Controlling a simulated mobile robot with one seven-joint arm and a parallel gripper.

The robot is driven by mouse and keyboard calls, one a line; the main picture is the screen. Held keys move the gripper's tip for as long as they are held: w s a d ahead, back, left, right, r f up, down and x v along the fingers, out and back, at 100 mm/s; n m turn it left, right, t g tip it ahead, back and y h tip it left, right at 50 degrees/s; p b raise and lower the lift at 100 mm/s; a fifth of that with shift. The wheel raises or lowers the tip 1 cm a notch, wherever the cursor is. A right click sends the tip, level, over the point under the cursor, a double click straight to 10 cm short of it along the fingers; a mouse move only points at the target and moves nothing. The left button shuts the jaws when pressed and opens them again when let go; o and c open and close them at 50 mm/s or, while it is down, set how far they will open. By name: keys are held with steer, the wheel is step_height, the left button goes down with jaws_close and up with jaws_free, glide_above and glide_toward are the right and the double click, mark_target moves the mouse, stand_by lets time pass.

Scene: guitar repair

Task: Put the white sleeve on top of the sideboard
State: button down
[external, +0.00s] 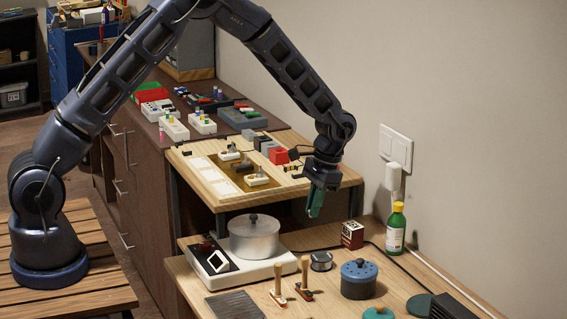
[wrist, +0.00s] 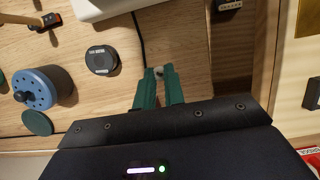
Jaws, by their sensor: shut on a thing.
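My gripper (external: 316,200) has green fingers and hangs over the workbench, right of the wooden riser shelf. The sideboard (external: 145,192) is the dark brown cabinet with drawers, behind and left of the gripper. Its top carries several small boxes and pedals.
The riser shelf (external: 207,177) holds pedals and stands between gripper and sideboard. Below are a silver pot (external: 254,240) on a white hot plate, a spool (external: 320,261), a blue tin (external: 359,278), a small dark red box (external: 352,235) and a green bottle (external: 396,228) by the wall.

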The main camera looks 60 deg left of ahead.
step_height(320, 180, up, 27)
steer(key=w+a+n+h, duration=0.2)
steer(key=a+n, duration=0.5)
steer(key=a, duration=1.3)
steer(key=n+t+h, duration=0.1)
steer(key=n+t, duration=0.3)
steer(key=n, duration=1.2)
glide_above(157, 137)
step_height(157, 137, down, 4)
step_height(157, 137, down, 21)
steer(key=shift+r, duration=0.1)
